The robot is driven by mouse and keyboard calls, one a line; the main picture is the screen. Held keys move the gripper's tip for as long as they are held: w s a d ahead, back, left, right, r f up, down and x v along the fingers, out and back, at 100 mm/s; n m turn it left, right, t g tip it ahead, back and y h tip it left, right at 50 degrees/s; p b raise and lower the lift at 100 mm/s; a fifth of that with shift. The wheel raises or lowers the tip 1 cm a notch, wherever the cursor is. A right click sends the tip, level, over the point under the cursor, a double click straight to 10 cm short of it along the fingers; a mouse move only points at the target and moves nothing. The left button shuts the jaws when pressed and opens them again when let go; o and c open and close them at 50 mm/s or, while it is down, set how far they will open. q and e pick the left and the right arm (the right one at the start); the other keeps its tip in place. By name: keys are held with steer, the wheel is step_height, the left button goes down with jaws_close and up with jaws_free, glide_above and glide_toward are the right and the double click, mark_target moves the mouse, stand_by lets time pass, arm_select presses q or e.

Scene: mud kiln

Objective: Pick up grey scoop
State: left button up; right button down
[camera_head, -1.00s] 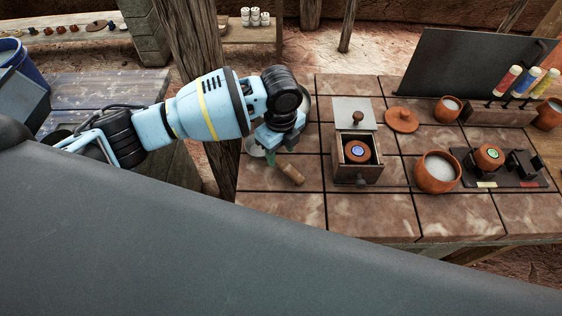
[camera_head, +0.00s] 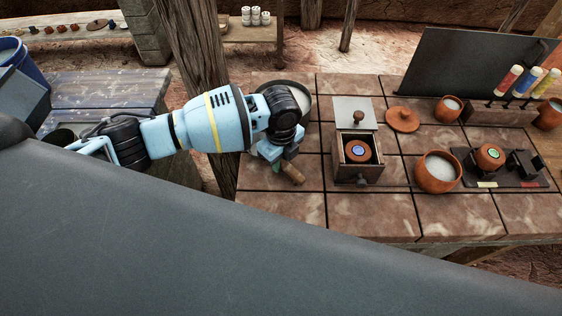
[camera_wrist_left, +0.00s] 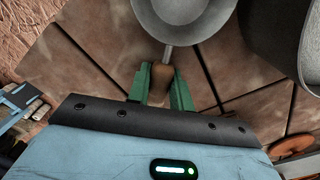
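The grey scoop (camera_wrist_left: 183,12) shows at the top of the left wrist view, with a round bowl, a thin metal neck and a wooden handle (camera_wrist_left: 161,78). In the head view the handle (camera_head: 292,172) lies on the tiled table, and my arm hides the scoop's bowl. My left gripper (camera_wrist_left: 160,86) has one green finger on each side of the handle. The fingers are very close to it; I cannot tell whether they press on it. In the head view this gripper (camera_head: 279,163) is low over the table. My right gripper is not in view.
A round grey pan (camera_head: 302,87) stands just behind my left wrist. A wooden grinder box (camera_head: 347,172) is right of the handle. Clay pots (camera_head: 436,182), a lid (camera_head: 402,120) and a dark board (camera_head: 468,68) are farther right. The table's front tiles (camera_head: 366,217) are clear.

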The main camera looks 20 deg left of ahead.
arm_select(q)
jaws_close()
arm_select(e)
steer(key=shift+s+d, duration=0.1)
